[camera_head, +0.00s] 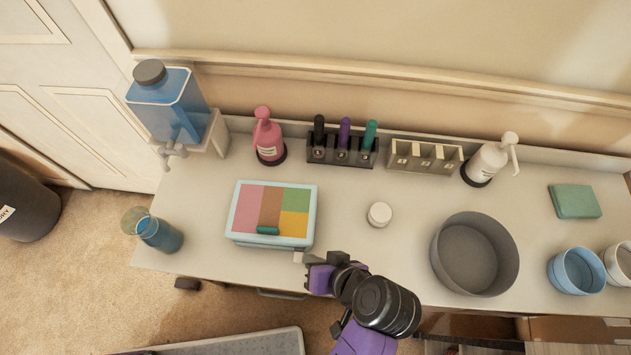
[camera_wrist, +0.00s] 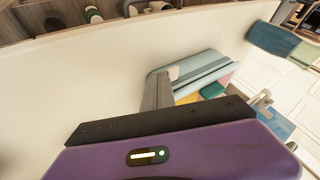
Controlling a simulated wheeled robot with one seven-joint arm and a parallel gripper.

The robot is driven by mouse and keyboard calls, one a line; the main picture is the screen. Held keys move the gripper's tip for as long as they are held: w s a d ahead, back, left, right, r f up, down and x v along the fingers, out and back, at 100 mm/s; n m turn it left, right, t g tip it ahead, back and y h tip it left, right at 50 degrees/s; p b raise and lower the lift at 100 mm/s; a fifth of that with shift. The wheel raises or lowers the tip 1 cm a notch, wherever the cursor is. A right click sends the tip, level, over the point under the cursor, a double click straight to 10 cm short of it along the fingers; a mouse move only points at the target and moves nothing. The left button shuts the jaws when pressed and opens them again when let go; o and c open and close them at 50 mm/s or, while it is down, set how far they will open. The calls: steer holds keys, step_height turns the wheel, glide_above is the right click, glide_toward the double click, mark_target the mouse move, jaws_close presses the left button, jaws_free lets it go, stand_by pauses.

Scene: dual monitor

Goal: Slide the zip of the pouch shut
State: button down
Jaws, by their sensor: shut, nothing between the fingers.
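My gripper (camera_head: 301,257) is shut and empty, just off the case's front right corner. In the wrist view its fingers (camera_wrist: 160,88) reach toward the case's near side; I cannot tell whether they touch.
A white round jar (camera_head: 379,214) stands right of the case, then a large grey bowl (camera_head: 474,255). Pump bottles, a marker rack (camera_head: 342,152) and a beige slotted rack (camera_head: 425,156) line the back. A blue liquid dispenser (camera_head: 172,110) stands at left. A beaker (camera_head: 160,235) is near the left edge.

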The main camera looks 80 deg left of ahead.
steer(key=s+a+p, duration=0.1)
steer(key=s, duration=0.3)
steer(key=s+a+p, duration=0.1)
steer(key=s, duration=0.4)
steer(key=s+a+p, duration=0.1)
steer(key=s, duration=0.4)
steer(key=shift+s+a, duration=0.1)
steer(key=shift+a, duration=0.15)
